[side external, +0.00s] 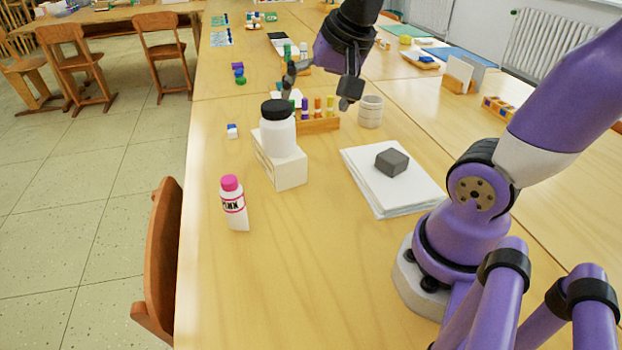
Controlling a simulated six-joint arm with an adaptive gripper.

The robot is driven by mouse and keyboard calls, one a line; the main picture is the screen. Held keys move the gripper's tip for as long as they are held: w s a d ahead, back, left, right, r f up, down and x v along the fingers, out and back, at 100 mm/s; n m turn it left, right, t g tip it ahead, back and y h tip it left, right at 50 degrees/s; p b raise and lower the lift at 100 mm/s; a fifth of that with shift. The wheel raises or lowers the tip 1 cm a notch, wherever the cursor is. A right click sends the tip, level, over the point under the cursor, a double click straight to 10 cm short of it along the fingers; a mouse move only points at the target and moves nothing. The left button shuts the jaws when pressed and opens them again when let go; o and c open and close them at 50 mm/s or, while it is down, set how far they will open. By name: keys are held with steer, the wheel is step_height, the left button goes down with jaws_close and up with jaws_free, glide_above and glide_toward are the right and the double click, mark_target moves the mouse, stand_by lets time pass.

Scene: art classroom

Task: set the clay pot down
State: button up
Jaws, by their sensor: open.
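A small pale ribbed pot (370,112), which looks like the clay pot, stands upright on the wooden table (300,255), right of a wooden holder. My gripper (318,97) is open, its two dark fingers spread wide with nothing held between them. It is above the holder and to the left of the pot, apart from it in the picture. The right finger is nearest the pot. How high the fingertips are above the table is hard to tell.
A white jar with a black lid (278,138) stands on a cream block (287,172). A pink-capped bottle (234,205) stands nearer. The wooden holder (320,125) carries coloured bottles. A grey block (392,161) lies on a paper stack (400,195). The near middle of the table is clear.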

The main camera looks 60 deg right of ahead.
steer(key=s+a+f+n+y, duration=0.1)
steer(key=s+a+n, duration=0.4)
steer(key=n, duration=0.5)
steer(key=shift+a+f+n, duration=0.3)
steer(key=shift+f, duration=0.35)
